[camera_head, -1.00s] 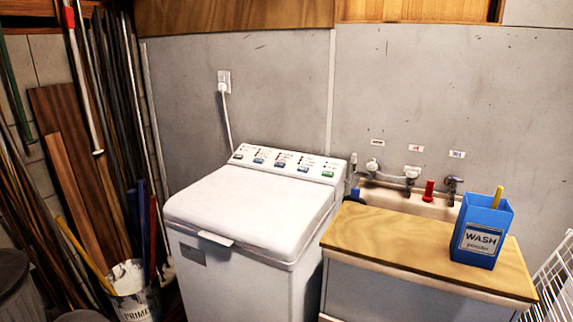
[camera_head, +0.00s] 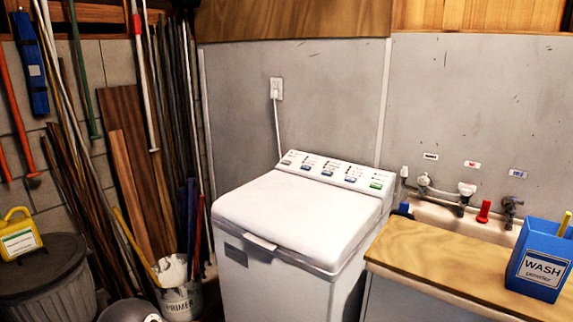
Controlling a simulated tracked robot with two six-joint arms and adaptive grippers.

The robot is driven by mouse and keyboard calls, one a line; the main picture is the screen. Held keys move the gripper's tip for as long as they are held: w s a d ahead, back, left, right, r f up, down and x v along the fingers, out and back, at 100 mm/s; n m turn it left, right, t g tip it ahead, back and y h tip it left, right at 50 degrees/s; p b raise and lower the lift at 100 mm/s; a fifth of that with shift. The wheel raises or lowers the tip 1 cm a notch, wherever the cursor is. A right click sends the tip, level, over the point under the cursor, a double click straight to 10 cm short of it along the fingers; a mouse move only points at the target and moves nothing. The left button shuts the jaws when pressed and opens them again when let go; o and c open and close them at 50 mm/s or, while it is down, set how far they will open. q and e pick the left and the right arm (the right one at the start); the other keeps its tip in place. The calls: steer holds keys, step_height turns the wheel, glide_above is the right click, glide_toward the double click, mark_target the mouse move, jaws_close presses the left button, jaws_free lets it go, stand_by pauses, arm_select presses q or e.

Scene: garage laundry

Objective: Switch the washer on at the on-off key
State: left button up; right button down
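The white top-loading washer (camera_head: 285,225) stands against the grey wall with its lid shut. Its control panel (camera_head: 338,172) slopes along the back edge and carries a row of blue keys and one green key (camera_head: 376,184) at the right end. The key labels are too small to read, so I cannot tell from them which is the on-off key. A white plug sits in the wall socket (camera_head: 277,89), with its cord running down behind the washer. Neither of my grippers is in view.
Right of the washer is a sink (camera_head: 455,219) with taps and a wooden worktop (camera_head: 440,262) bearing a blue wash powder box (camera_head: 541,262). Left are leaning timber and poles, a primer bucket (camera_head: 180,292) and a grey bin (camera_head: 45,285).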

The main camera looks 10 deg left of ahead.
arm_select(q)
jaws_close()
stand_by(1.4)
